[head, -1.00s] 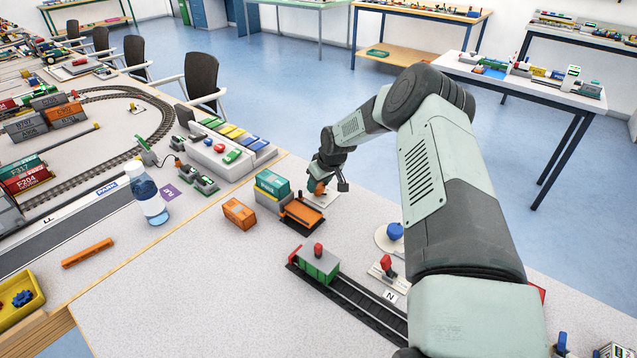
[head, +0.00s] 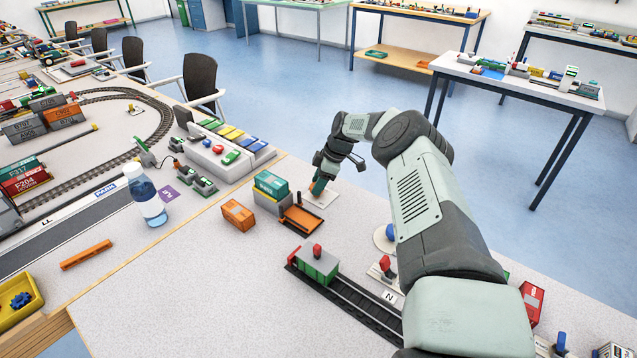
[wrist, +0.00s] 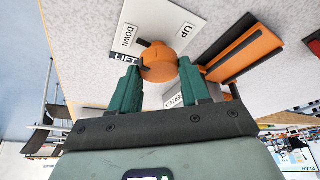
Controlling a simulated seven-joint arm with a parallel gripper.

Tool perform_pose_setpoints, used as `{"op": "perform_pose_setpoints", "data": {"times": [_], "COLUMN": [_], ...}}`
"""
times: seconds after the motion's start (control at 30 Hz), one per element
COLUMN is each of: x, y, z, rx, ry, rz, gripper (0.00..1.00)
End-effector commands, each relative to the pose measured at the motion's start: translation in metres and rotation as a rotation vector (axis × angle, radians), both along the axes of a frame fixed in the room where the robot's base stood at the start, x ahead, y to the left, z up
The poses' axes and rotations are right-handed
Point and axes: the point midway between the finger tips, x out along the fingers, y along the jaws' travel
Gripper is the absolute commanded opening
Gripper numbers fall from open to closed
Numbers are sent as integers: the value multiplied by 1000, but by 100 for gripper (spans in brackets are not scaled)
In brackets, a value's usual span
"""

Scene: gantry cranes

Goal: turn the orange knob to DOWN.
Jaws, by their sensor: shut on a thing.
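The orange knob (wrist: 160,66) sits on a white plate (wrist: 168,22) marked UP, DOWN and LIFT. In the wrist view its black pointer (wrist: 144,43) points towards the DOWN label (wrist: 127,38). The UP label (wrist: 184,31) is on the other side. My gripper (wrist: 160,72) has one green finger on each side of the knob and is shut on it. In the head view my gripper (head: 318,186) is low over the white plate (head: 328,198), and its fingers hide the knob.
An orange platform (head: 303,218) stands close beside the plate, next to a grey block with a teal container (head: 271,184). An orange container (head: 238,213) is left of it. A green wagon (head: 318,264) stands on track nearer.

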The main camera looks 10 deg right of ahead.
Motion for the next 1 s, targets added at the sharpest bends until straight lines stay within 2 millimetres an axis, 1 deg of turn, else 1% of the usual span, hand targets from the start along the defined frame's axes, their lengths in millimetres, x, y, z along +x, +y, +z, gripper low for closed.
{"op": "perform_pose_setpoints", "data": {"times": [0.1,0.33,0.87,0.9,0.97,1.0], "x": [0,0,0,0,0,1], "y": [0,0,-1,-1,-1,-1], "z": [-1,-1,-2,-2,-1,-1], "rx": [-3,-3,-4,-4,-4,-3], "ry": [1,0,1,0,0,0], "rz": [62,135,158,159,158,158], "gripper": [16,16,16,51,60,66]}}
